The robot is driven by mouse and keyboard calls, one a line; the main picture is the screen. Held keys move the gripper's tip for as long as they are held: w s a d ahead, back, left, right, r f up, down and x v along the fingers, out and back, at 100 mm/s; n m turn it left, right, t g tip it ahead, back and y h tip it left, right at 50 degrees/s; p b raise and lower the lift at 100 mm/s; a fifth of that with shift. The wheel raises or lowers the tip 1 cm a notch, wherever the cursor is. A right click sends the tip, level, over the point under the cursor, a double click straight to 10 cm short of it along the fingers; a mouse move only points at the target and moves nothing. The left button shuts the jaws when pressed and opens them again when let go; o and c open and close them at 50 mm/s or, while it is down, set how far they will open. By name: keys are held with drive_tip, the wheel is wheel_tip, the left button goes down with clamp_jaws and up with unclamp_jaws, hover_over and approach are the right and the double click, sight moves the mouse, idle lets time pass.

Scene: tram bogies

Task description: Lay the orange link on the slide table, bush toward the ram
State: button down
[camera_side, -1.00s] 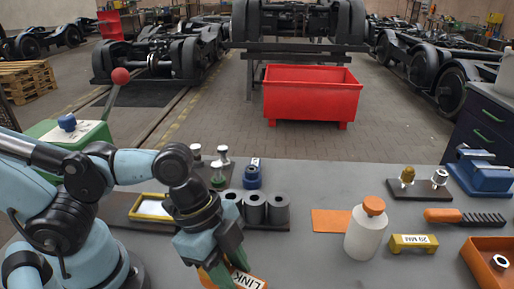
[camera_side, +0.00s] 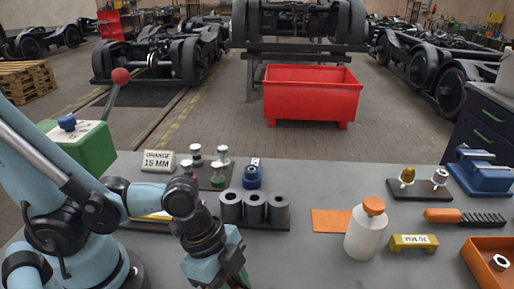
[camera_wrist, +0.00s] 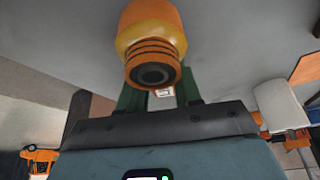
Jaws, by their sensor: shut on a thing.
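My gripper (camera_side: 238,281) is at the bottom edge of the side view, its green fingers cut off by the frame. In the wrist view my gripper (camera_wrist: 161,97) is shut on the orange link (camera_wrist: 150,25), whose round end with a dark bush faces the camera. The link does not show in the side view now. A green machine with a red-knobbed lever (camera_side: 92,142) stands at the left, behind my arm. I cannot make out the ram or the slide table for certain.
Several grey cylinders (camera_side: 254,208) stand on a dark rack behind my gripper.

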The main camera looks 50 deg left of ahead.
drive_tip(key=shift+f, duration=0.75)
drive_tip(key=c, duration=0.8)
unclamp_jaws()
drive_tip(key=shift+r, duration=0.15)
drive_tip(key=shift+v, duration=3.55)
drive_tip(key=w+a+n+t, duration=0.1)
drive_tip(key=w+a+n, duration=0.1)
drive_tip(key=w+a+r+n+t+y, duration=0.1)
drive_tip(key=w+a+n, duration=0.1)
drive_tip(key=w+a+r+n+t, duration=0.1)
drive_tip(key=w+a+n, duration=0.1)
drive_tip(key=shift+w+r+n, duration=0.2)
drive_tip(key=shift+w+n, duration=0.2)
drive_tip(key=shift+o, duration=1.3)
drive_tip(key=w+a+r+n+t+y, duration=0.1)
drive_tip(key=a+n, duration=0.1)
drive_tip(key=w+a+r+n+y, duration=0.1)
drive_tip(key=w+a+n, duration=0.1)
drive_tip(key=a, duration=0.1)
drive_tip(key=w+a+r+n+t+y, duration=0.1)
drive_tip(key=w+a+n, duration=0.1)
drive_tip(key=a, duration=0.1)
drive_tip(key=shift+r+n+t, duration=0.2)
drive_tip(key=shift+n+t, duration=0.1)
drive_tip(key=shift+n, duration=0.1)
